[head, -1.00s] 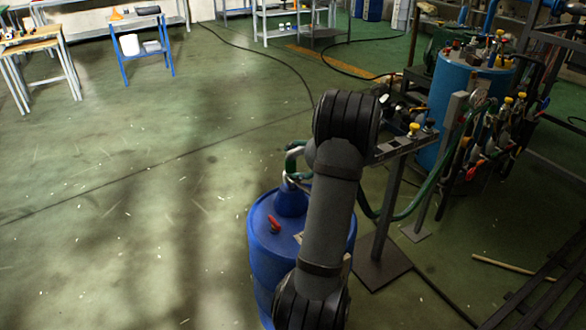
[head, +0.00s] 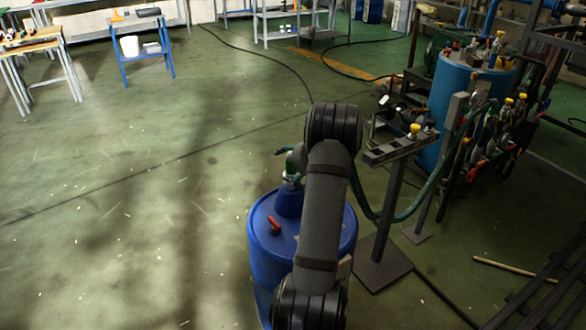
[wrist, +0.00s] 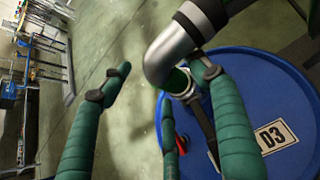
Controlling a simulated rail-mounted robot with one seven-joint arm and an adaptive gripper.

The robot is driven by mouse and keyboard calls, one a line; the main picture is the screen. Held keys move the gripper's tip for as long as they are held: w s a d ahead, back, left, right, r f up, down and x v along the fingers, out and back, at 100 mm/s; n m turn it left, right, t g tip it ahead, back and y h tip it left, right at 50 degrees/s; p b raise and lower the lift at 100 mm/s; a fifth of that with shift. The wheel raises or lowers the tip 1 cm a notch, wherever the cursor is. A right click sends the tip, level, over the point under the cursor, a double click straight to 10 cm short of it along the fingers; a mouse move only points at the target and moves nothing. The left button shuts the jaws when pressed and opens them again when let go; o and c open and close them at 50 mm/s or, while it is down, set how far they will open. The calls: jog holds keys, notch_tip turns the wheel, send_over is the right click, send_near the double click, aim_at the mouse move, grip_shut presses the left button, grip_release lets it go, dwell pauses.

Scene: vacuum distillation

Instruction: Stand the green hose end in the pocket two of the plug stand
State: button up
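In the wrist view my gripper (wrist: 160,72) has green, ribbed fingers with dark joints, spread wide apart. A silver elbow fitting (wrist: 172,52) with a dark collar lies between the fingertips, close to the right finger; I see no finger closed around it. The plug stand (head: 386,154) is a grey bar on a post, right of my arm.
The blue drum (head: 262,258) has a red handle (head: 274,225) on top and stands left of the stand's base plate (head: 385,268).

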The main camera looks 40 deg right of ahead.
jog(key=shift+c, duration=1.2)
grip_shut()
